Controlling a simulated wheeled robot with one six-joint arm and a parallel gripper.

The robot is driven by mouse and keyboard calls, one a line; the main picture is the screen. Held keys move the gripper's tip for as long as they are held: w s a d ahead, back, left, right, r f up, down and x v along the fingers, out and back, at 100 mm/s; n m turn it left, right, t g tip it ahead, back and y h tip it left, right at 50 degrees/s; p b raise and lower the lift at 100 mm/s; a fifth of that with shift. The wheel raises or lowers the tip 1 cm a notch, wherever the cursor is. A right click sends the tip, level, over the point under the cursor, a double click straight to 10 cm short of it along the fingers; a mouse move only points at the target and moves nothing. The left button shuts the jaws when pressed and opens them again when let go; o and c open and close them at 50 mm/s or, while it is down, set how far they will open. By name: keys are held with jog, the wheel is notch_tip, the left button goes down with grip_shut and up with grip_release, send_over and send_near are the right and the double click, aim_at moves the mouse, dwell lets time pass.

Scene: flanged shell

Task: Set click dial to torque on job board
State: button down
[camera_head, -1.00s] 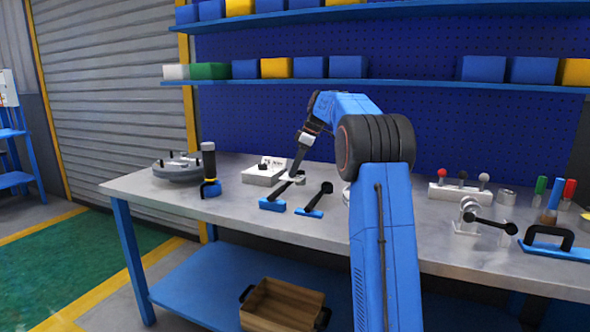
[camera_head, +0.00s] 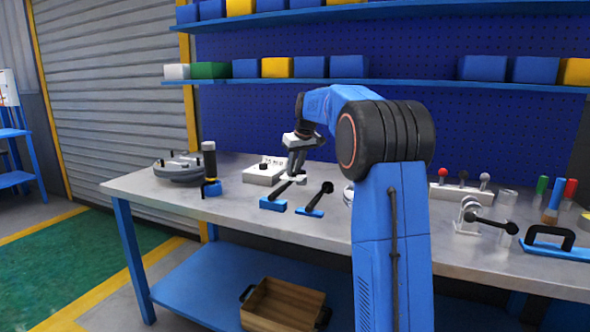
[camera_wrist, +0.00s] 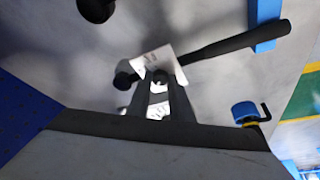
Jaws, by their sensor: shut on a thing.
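A black-handled tool (camera_head: 284,189) lies on a blue block (camera_head: 273,204), with a small pale end piece (camera_head: 299,178) that seems to be the click dial. In the wrist view it has a white plate (camera_wrist: 163,62) with small marks, too small to read. My gripper (camera_head: 297,174) is above this end and shut on it; in the wrist view my fingers (camera_wrist: 157,103) partly hide the grip. A white box (camera_head: 262,174) with a black knob and dark marks stands behind it. I cannot tell whether this is the job board.
A rack with coloured knobs (camera_head: 462,192) is at right. The bench front (camera_head: 250,222) is clear.

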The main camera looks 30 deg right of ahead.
jog(key=m, duration=0.1)
jog(key=m+h, duration=0.1)
jog(key=m, duration=0.1)
jog(key=shift+a+m, duration=0.25)
jog(key=shift+m, duration=0.15)
jog(key=m+h, duration=0.1)
jog(key=m, duration=0.2)
jog(key=shift+w+a+m+g+h, duration=0.1)
jog(key=shift+a+m+g+h, duration=0.05)
jog(key=shift+m+g+h, duration=0.2)
jog(key=m+g+h, duration=0.1)
jog(key=m, duration=0.2)
jog(key=m+g, duration=0.1)
jog(key=m, duration=0.2)
jog(key=shift+w+a+m+h, duration=0.1)
jog(key=shift+w+m+h, duration=0.15)
jog(key=shift+h, duration=0.1)
jog(key=c, duration=1.6)
grip_release()
jog(key=shift+r, duration=0.1)
